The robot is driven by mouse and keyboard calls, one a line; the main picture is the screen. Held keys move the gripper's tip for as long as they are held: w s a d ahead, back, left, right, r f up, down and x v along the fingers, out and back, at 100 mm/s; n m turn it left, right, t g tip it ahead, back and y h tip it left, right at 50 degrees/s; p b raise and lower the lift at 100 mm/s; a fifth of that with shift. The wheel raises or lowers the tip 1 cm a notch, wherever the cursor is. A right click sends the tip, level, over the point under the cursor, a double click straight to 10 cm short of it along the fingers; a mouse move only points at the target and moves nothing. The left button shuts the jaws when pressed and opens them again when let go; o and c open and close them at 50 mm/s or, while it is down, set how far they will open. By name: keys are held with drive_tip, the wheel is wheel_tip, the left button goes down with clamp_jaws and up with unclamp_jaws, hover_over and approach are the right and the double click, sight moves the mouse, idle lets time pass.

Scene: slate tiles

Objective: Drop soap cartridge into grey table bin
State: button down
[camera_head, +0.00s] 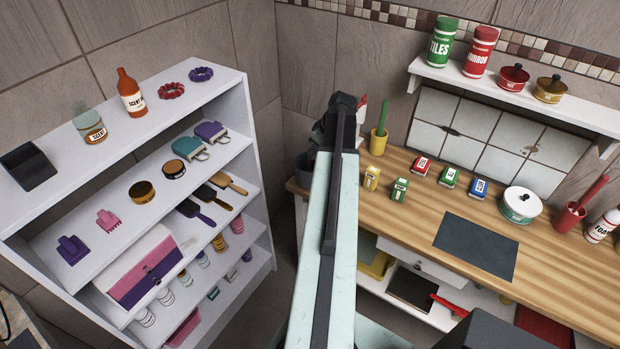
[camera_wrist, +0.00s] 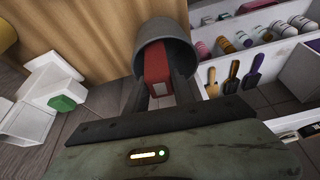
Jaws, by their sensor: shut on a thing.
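The soap cartridge (camera_wrist: 157,66) is a red block with a pale label, seen in the wrist view between the two dark fingers of my gripper (camera_wrist: 160,86). The gripper is shut on it. The grey table bin (camera_wrist: 176,32) is a round, open container straight beyond the fingers. The cartridge's far end overlaps the bin's mouth; how deep it reaches is hard to tell. In the head view my arm covers most of the bin (camera_head: 302,163), which stands at the counter's left end, and hides the cartridge and fingertips.
The wooden counter (camera_head: 455,205) holds a yellow cup (camera_head: 378,143), several small boxes, a white-lidded pot (camera_head: 521,203) and a dark mat (camera_head: 476,247). A white shelf unit (camera_head: 257,180) with brushes and bottles stands left of my arm. A wall shelf (camera_head: 520,95) is above the counter.

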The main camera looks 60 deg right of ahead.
drive_tip(key=c, duration=1)
unclamp_jaws()
drive_tip(key=shift+o, duration=0.2)
drive_tip(key=shift+r, duration=0.1)
drive_tip(key=shift+r, duration=0.2)
drive_tip(key=p+v, duration=0.7)
drive_tip(key=shift+s+r, duration=0.15)
drive_tip(key=shift+s, duration=0.05)
